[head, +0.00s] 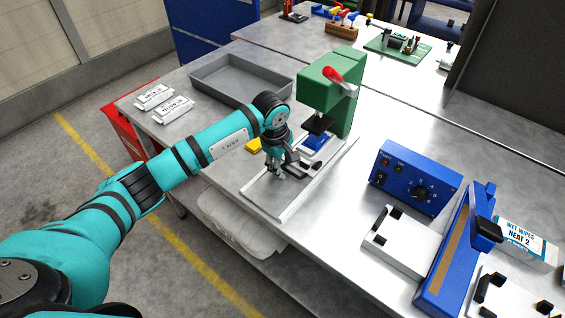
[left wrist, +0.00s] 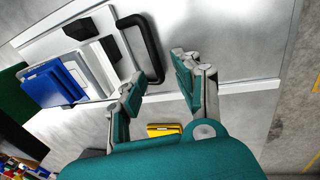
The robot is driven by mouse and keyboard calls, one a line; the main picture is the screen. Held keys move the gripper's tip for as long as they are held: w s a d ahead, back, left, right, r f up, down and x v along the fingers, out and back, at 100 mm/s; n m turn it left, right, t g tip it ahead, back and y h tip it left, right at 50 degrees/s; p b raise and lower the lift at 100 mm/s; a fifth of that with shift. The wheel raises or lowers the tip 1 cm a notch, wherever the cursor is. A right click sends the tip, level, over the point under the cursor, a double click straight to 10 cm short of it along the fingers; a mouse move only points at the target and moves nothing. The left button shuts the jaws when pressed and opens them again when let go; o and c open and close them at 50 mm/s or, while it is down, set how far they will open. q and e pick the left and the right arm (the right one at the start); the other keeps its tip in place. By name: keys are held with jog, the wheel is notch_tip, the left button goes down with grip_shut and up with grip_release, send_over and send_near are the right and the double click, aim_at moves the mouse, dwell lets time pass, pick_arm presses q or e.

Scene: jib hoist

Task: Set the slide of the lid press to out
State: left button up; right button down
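The green lid press (head: 322,92) with a red lever (head: 338,78) stands on the metal bench. A blue block (head: 315,141) sits under its black ram and also shows in the left wrist view (left wrist: 50,84). The slide's pale plate (left wrist: 98,72) carries that block and has a black loop handle (left wrist: 150,45) at its outer end. My left gripper (head: 278,170) is low over the press's base plate (head: 265,197), on the handle side. In the left wrist view my left gripper (left wrist: 158,84) is open and empty, its fingertips close to the handle. Whether they touch is unclear. My right gripper is not in view.
A yellow block (head: 254,146) lies beside the press. A grey tray (head: 240,80) and white labelled packs (head: 172,109) are farther left. A blue control box (head: 416,180) and a blue bar-shaped device (head: 450,250) stand right. Bare bench lies between.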

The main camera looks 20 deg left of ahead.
pick_arm(q)
jog(key=shift+c, duration=0.4)
grip_shut()
jog(key=shift+s, duration=0.1)
